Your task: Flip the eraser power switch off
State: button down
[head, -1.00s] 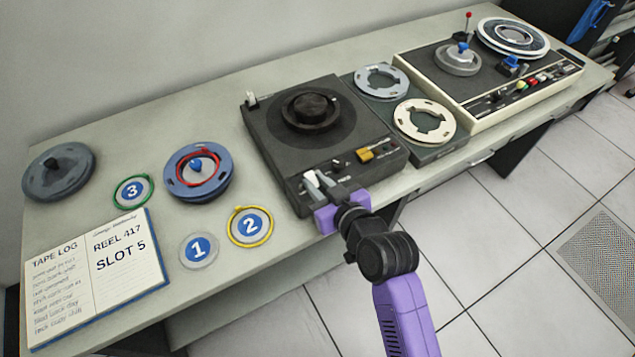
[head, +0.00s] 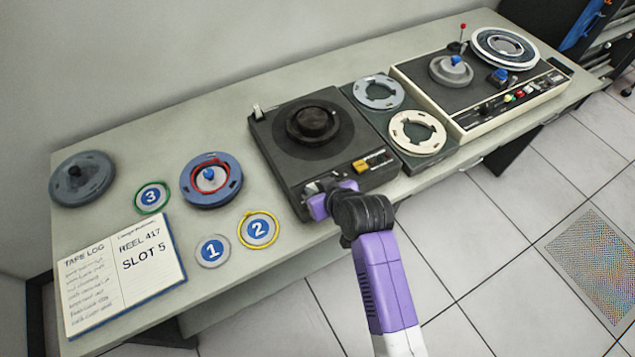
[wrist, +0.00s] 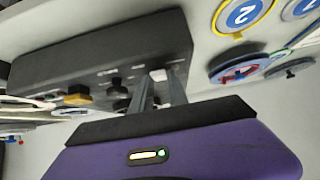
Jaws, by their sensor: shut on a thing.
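The eraser (head: 278,160) is the dark box with a round black hub, in the middle of the desk. It also shows in the wrist view (wrist: 110,50). My gripper (head: 312,188) is at the eraser's front left corner, low against its front panel. In the wrist view my gripper (wrist: 158,84) has its two grey fingers close together, with the small white power switch (wrist: 157,74) at their tips. The jaws are shut on it. In the head view my gripper hides most of the switch, and I cannot tell its exact position.
A yellow switch (head: 362,165) and small knobs sit on the eraser's front right. A tape deck (head: 470,125) stands to the right past two flat reels. Numbered discs, a blue reel (head: 228,190) and an open log book (head: 120,270) lie to the left.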

dwell(0.3)
jog(key=c, duration=1.3)
grip_release()
jog(key=v, duration=0.7)
jog(key=shift+s+r+b, duration=0.1)
jog(key=shift+r+b, duration=0.25)
jog(key=shift+r, duration=0.05)
